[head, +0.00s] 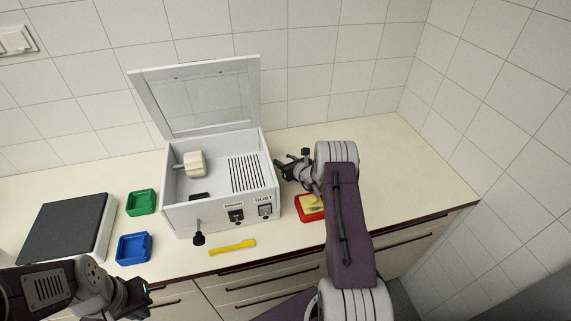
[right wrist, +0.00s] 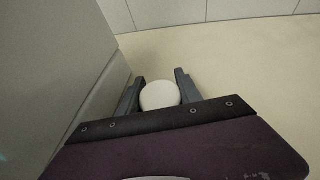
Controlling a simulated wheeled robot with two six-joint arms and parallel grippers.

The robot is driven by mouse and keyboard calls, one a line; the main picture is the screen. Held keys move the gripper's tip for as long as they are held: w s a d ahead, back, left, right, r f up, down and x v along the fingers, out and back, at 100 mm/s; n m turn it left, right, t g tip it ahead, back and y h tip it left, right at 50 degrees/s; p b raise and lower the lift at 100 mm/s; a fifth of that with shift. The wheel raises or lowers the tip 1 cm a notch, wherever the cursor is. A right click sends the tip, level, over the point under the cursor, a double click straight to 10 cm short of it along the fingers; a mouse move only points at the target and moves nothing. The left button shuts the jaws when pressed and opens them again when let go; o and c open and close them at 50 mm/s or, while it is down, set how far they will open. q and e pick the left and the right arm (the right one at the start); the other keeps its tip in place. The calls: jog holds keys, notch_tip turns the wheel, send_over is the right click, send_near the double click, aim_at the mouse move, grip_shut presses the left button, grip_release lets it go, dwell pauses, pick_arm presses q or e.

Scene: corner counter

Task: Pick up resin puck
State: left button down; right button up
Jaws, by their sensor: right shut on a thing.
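The resin puck, a round off-white disc (right wrist: 160,95), sits between the two dark fingers of my right gripper (right wrist: 157,92) in the right wrist view. The fingers are shut on it, beside the grey side wall of the box. In the head view my right gripper (head: 291,166) is just right of the box, above the counter, and I cannot make out the puck there. My left gripper (head: 142,295) is low at the left, in front of the counter edge; its finger opening is too small to read.
A grey box (head: 222,209) with a raised clear lid (head: 200,95) holds a cream wheel (head: 195,163). Green (head: 141,202), blue (head: 134,248) and red (head: 310,215) trays, a yellow tool (head: 232,247) and a dark-topped slab (head: 66,228) stand around it. The back right counter is clear.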

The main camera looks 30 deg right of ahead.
aim_at(286, 159)
jog(key=r, duration=0.2)
jog(key=r+b, duration=0.1)
jog(key=r, duration=0.1)
jog(key=shift+s+d, duration=0.15)
jog(key=shift+s, duration=0.2)
jog(key=d+r+b+v, duration=0.1)
jog(key=d+v, duration=0.1)
jog(key=v, duration=1)
jog(key=shift+w+r, duration=0.2)
jog(key=shift+r, duration=0.3)
